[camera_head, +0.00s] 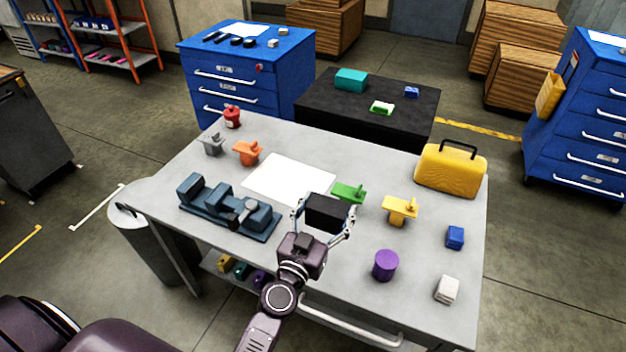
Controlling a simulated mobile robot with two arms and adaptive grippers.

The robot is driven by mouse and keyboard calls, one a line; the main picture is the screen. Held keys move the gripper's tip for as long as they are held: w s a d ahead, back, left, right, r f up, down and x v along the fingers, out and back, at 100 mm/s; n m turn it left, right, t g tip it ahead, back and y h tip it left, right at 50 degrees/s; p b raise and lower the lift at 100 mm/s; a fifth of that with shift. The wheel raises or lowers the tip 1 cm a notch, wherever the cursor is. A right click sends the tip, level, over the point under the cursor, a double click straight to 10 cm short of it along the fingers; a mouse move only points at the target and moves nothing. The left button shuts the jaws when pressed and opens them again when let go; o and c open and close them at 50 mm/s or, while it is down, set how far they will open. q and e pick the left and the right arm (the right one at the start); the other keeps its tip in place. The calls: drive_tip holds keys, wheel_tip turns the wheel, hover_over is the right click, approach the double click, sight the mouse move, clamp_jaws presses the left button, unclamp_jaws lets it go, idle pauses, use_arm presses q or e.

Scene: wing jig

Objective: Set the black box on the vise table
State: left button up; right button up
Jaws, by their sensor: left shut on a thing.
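The black box (328,208) is between the fingers of my left gripper (324,216), which is shut on it. The box is over the front middle of the grey vise table (330,262); whether it touches the top I cannot tell. The dark blue vise (228,209) lies on the table to the left of the gripper. My right gripper is not in view.
A white sheet (288,179) lies behind the box. A green piece (348,193) is close behind it, and a yellow piece (399,209) is to its right. A purple cylinder (385,265), blue cube (455,237), white block (447,289) and yellow case (451,170) stand further right.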

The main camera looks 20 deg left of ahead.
use_arm(q)
drive_tip(key=w, duration=0.1)
drive_tip(key=w+d+r, duration=0.1)
drive_tip(key=shift+w+r, duration=0.2)
drive_tip(key=shift+w, duration=0.1)
drive_tip(key=b, duration=0.8)
hover_over(331, 255)
wheel_tip(331, 255, down, 9)
drive_tip(key=shift+f+b, duration=3.1)
drive_tip(key=shift+f, duration=0.75)
wheel_tip(331, 255, down, 4)
drive_tip(key=b, duration=0.3)
drive_tip(key=shift+w+r, duration=0.1)
drive_tip(key=shift+r, duration=0.2)
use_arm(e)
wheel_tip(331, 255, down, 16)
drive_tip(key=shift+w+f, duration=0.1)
